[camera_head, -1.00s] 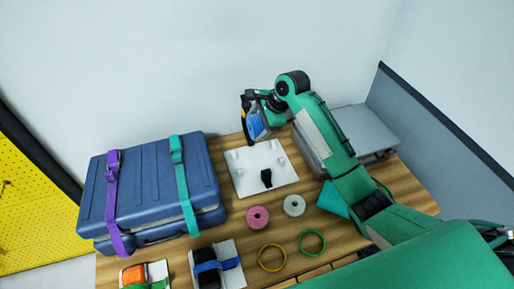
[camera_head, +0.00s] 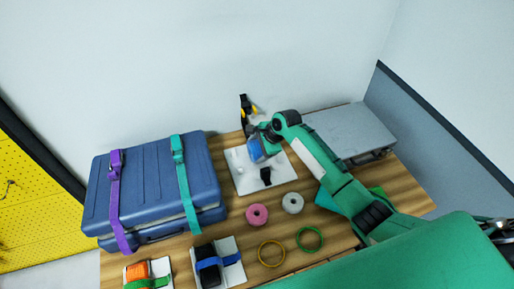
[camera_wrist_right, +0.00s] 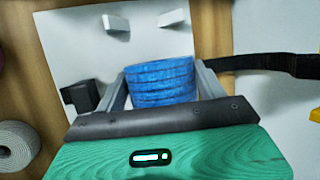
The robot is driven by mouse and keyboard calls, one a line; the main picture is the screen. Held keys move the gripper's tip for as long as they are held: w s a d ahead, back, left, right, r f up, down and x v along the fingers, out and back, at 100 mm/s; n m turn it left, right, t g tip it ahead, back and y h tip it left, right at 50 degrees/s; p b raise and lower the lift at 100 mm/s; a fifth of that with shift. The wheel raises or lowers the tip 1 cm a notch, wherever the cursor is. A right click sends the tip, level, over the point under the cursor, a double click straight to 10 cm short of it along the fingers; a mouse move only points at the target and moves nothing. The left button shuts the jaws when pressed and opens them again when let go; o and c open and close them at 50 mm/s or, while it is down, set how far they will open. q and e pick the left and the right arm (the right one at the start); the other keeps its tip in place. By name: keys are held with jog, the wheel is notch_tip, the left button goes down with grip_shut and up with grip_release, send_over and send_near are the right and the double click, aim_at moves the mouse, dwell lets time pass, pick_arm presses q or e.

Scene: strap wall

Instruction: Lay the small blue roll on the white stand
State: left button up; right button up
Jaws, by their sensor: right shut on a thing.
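The small blue roll (camera_wrist_right: 160,82) is between the two fingers of my right gripper (camera_wrist_right: 162,90), which is shut on it. In the head view the roll (camera_head: 256,149) shows at the end of my right arm, over the white stand (camera_head: 243,184). The stand lies on the wooden table and has small white blocks and a black strap piece (camera_head: 266,176) on it. In the right wrist view the stand (camera_wrist_right: 75,45) spreads behind the roll, with two white blocks (camera_wrist_right: 116,23) beyond it. I cannot tell whether the roll touches the stand. My left gripper is not in view.
A blue case (camera_head: 148,188) with purple and teal straps stands left. A grey case (camera_head: 352,132) stands right. Pink (camera_head: 257,215) and white (camera_head: 292,203) rolls and yellow (camera_head: 271,254) and green (camera_head: 309,239) rings lie in front. A black and yellow tool (camera_head: 245,112) stands behind the stand.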

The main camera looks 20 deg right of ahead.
jog(key=shift+f, duration=0.1)
jog(key=o, duration=1)
jog(key=shift+o, duration=0.2)
jog(key=b+v, duration=0.2)
jog(key=v, duration=1)
